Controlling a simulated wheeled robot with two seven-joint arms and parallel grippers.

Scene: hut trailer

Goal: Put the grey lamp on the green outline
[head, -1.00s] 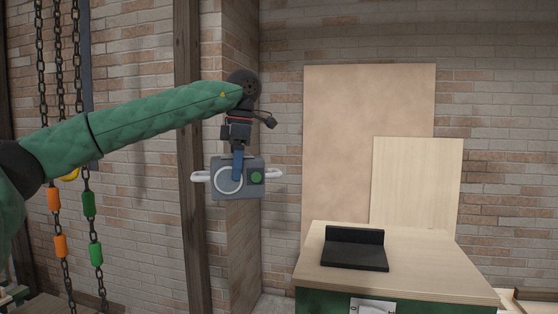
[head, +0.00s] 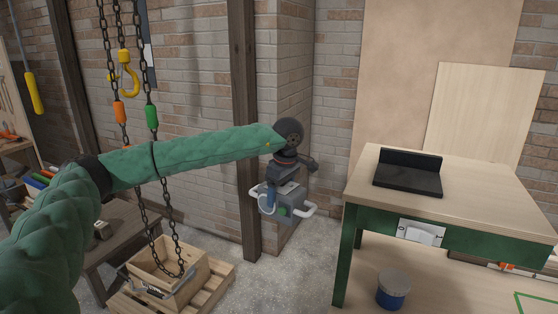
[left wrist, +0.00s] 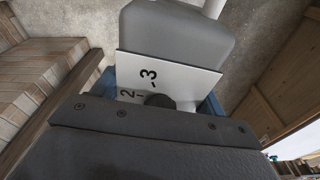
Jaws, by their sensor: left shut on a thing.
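The grey lamp (head: 288,199), a boxy body with white side handles, a round white-rimmed face and a green knob, hangs in the air from my left gripper (head: 271,190), which is shut on it. In the left wrist view the lamp's grey body (left wrist: 180,35) lies between the blue fingers, by a white plate marked with digits. The green outline (head: 533,304) shows partly at the bottom right, on the wooden lower shelf of the bench, cut off by the picture edge. The lamp is left of the bench, apart from it. My right gripper is not in view.
The bench (head: 480,198) has a black angled stand (head: 408,180) on top and a green frame. A blue tin (head: 393,289) stands on its lower shelf. Chains hang at the left over a wooden crate (head: 190,275) on a pallet. A dark post (head: 245,130) stands behind the lamp.

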